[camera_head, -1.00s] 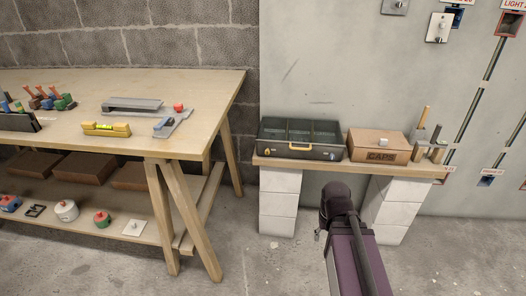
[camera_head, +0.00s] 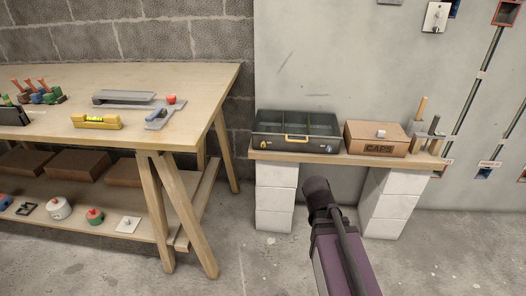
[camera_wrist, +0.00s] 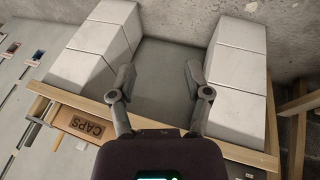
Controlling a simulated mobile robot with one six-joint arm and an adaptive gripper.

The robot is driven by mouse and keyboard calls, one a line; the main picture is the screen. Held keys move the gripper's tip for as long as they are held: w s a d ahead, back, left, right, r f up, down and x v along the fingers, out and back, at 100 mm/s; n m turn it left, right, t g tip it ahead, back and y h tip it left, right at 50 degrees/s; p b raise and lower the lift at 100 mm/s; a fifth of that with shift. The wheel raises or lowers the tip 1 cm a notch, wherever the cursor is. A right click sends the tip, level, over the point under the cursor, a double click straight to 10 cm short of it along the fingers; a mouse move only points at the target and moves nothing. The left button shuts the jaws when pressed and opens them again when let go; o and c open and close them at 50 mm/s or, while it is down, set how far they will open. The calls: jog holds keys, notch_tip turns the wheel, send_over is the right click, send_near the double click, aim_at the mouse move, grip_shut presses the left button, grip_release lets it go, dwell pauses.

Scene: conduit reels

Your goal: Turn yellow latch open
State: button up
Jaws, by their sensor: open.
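Part of the toolbox may show at the lower right there, mostly hidden. My arm hides the gripper in the head view.
A brown CAPS box (camera_head: 376,148) sits right of the toolbox, with upright tools in a holder (camera_head: 421,133) beyond it. White blocks (camera_head: 275,198) support the shelf (camera_head: 270,157). A wooden workbench (camera_head: 60,85) with tools stands left. The floor between is clear.

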jog(key=w+a+r+n+t+h+b, duration=0.1)
jog(key=w+a+t+h+b, duration=0.2)
jog(key=w, duration=0.4)
jog(key=w+a+r+n+t+y+b, duration=0.3)
jog(key=a+n+t, duration=0.1)
jog(key=a, duration=0.6)
jog(key=w+a+r+n+t+y+b, duration=0.2)
jog(key=w+a+r+n+t+b, duration=0.1)
jog(key=a+t, duration=0.4)
jog(key=w+a+n, duration=0.1)
jog(key=a, duration=0.2)
jog(key=shift+n+t+y, duration=0.3)
jog(key=shift+n+y, duration=0.1)
jog(key=shift+w+d, duration=0.1)
